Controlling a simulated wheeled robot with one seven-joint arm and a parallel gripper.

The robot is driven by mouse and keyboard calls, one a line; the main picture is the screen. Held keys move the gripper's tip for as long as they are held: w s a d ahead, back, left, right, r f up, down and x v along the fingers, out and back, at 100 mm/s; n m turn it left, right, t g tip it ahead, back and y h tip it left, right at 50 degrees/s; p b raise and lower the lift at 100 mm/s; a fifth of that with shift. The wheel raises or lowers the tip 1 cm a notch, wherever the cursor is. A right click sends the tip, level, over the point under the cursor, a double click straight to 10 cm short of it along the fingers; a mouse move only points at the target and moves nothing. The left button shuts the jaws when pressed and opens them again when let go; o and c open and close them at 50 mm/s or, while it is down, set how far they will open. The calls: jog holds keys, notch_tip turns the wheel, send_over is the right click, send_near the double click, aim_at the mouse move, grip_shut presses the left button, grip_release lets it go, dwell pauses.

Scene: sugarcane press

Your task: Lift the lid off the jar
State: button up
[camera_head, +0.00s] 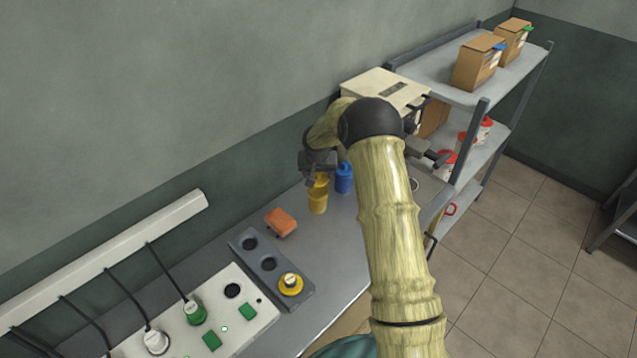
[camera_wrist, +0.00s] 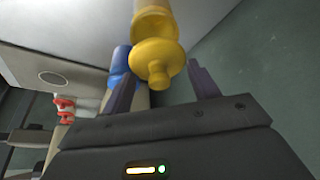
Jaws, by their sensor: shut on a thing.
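The yellow jar (camera_head: 317,204) stands on the metal counter, beside the wall. Its yellow lid (camera_head: 320,181) is at my gripper (camera_head: 318,170), which comes from above. In the wrist view the rounded lid (camera_wrist: 158,50) with its small knob lies between the two dark fingers of my gripper (camera_wrist: 160,82). The fingers are shut on the lid. The jar body (camera_wrist: 152,14) shows beyond the lid. The gripper body hides the finger contact in the head view.
A blue jar (camera_head: 344,179) stands close to the right of the yellow one. An orange-brown block (camera_head: 281,222), a grey holder (camera_head: 250,262) and a socket panel (camera_head: 232,318) are nearer. A beige box (camera_head: 385,88) and a metal shelf (camera_head: 440,72) stand behind.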

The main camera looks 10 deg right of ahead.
notch_tip(320, 180, up, 6)
jog(key=shift+f+b, duration=0.1)
jog(key=shift+b, duration=0.35)
jog(key=s+f, duration=0.4)
jog(key=s, duration=0.2)
jog(key=s+f+n, duration=0.1)
jog(key=s+f, duration=0.4)
jog(key=s, duration=0.1)
jog(key=s+f+n, duration=0.1)
jog(key=s+f, duration=0.3)
jog(key=s, duration=0.2)
jog(key=shift+s+d+f+y, duration=0.1)
jog(key=shift+s+f+y, duration=0.05)
jog(key=shift+y, duration=0.25)
jog(key=shift+s+d, duration=0.1)
jog(key=shift+s, duration=0.1)
jog(key=shift+f, duration=0.1)
